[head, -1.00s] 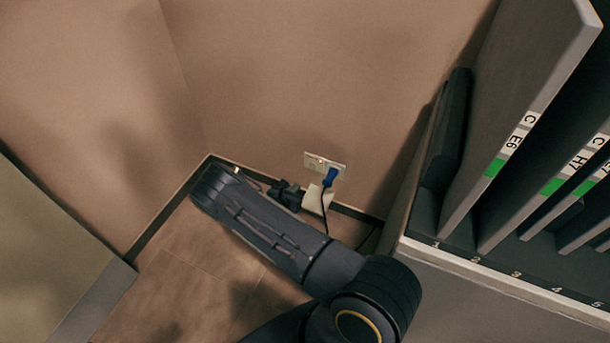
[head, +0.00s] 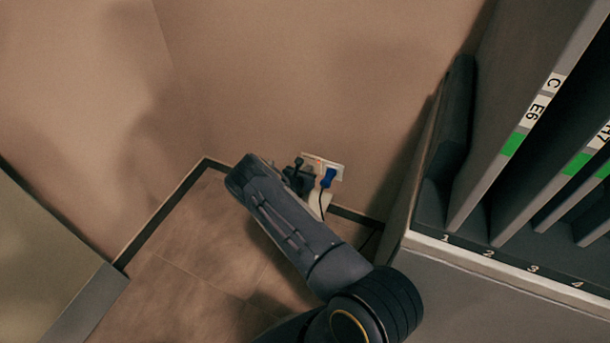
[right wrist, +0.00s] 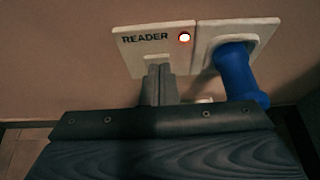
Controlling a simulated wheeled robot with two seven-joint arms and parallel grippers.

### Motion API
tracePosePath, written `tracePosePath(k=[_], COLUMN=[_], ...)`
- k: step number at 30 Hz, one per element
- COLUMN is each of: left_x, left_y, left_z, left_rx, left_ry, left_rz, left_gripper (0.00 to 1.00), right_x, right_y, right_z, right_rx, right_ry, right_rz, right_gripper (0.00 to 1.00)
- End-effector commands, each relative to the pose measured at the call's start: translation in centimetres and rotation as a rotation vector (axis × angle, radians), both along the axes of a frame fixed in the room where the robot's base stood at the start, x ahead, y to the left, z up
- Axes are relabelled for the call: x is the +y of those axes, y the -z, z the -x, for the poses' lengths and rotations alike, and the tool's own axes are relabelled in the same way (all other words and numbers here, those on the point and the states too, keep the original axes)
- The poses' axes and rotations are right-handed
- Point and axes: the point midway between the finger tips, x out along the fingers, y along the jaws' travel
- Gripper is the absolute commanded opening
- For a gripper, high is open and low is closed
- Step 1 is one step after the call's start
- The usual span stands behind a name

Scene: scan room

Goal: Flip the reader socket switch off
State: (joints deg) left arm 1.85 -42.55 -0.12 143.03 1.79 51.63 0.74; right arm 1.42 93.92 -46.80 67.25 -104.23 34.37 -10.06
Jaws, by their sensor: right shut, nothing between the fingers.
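The reader socket (head: 337,167) is a white plate low on the brown wall. In the right wrist view, its left part (right wrist: 130,48) is marked READER and has a lit indicator (right wrist: 184,37). A blue plug (head: 328,178) sits in its right part, with a dark cable hanging down; the plug also shows in the right wrist view (right wrist: 238,78). My right gripper (head: 298,163) is shut and empty, its fingertips at the lower edge of the READER plate, below the label. I cannot tell whether they touch it. The switch's rocker is not clearly visible. My left gripper is out of view.
A grey shelf rack (head: 480,255) with upright labelled dividers stands close on the right. A white box (head: 322,203) sits below the socket, partly hidden by my arm. A pale cabinet (head: 50,265) is at the lower left. Tiled floor (head: 185,250) lies between.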

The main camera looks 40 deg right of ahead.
Motion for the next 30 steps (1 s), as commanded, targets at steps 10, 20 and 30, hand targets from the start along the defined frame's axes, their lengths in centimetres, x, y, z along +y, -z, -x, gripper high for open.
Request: tracePosePath(k=[10, 20, 30], left_x=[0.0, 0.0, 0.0], left_y=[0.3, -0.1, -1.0], left_z=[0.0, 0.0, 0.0], left_rx=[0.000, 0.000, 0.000], left_ry=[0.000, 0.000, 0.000], left_rz=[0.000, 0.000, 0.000], left_gripper=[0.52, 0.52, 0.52], right_x=[-0.6, -0.6, -0.6], right_y=[-0.3, -0.8, -2.0], right_z=[-0.3, -0.3, -0.3], right_rx=[0.000, 0.000, 0.000], right_ry=[0.001, 0.001, 0.001], right_rz=[-0.001, 0.001, 0.000], right_gripper=[0.00, 0.00, 0.00])
